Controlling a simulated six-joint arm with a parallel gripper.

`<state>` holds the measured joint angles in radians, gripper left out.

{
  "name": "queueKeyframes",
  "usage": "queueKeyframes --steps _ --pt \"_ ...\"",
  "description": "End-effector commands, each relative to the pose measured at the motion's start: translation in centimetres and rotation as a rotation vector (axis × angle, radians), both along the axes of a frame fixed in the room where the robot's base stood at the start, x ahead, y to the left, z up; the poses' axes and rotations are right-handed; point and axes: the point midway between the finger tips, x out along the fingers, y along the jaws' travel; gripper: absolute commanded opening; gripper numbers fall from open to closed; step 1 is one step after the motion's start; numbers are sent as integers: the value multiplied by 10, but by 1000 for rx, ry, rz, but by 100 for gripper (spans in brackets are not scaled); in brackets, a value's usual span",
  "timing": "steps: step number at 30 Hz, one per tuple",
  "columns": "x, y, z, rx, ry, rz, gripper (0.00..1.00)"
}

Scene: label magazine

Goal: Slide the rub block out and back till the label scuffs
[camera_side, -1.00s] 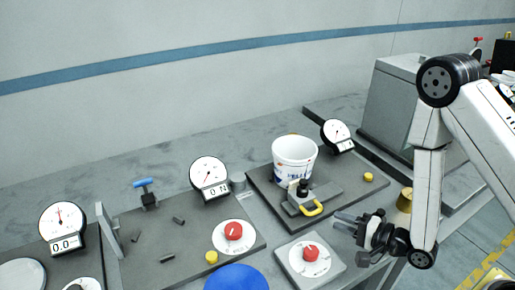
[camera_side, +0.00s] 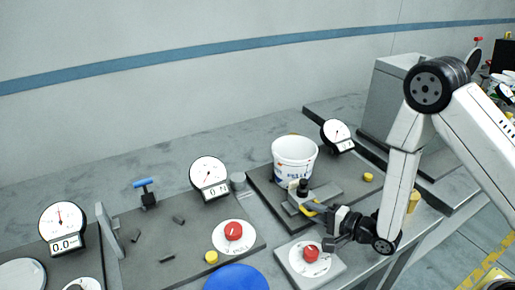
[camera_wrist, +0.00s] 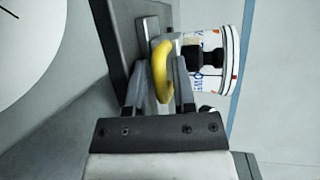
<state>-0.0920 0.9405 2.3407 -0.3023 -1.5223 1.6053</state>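The white tub (camera_side: 294,158) with a blue printed label stands upright on a dark plate. The rub block (camera_side: 297,205) sits against the tub's near side, with a black knob on top and a yellow loop handle (camera_side: 312,209) facing my gripper. My gripper (camera_side: 322,216) is at the handle, low over the plate's front edge. In the wrist view the yellow handle (camera_wrist: 159,72) lies between my two spread fingers, with visible room beside it. The label (camera_wrist: 212,60) shows there behind the black knob; part of it is hidden.
A dial gauge (camera_side: 337,136) stands behind the tub, and a yellow button (camera_side: 368,177) is on the plate's right. A red knob (camera_side: 311,253) on a grey box is just below my gripper. Another plate with gauge and knob lies left. A grey cabinet stands back right.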

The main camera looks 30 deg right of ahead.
Motion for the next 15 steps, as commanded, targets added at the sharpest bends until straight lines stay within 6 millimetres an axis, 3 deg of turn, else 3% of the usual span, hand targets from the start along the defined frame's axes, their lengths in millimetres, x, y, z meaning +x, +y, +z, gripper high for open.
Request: queueKeyframes --steps 2,6,15 --pt "0 0 0 0 0 0 32" --pt "0 0 0 0 0 0 0" --pt "0 0 0 -1 0 1 0"
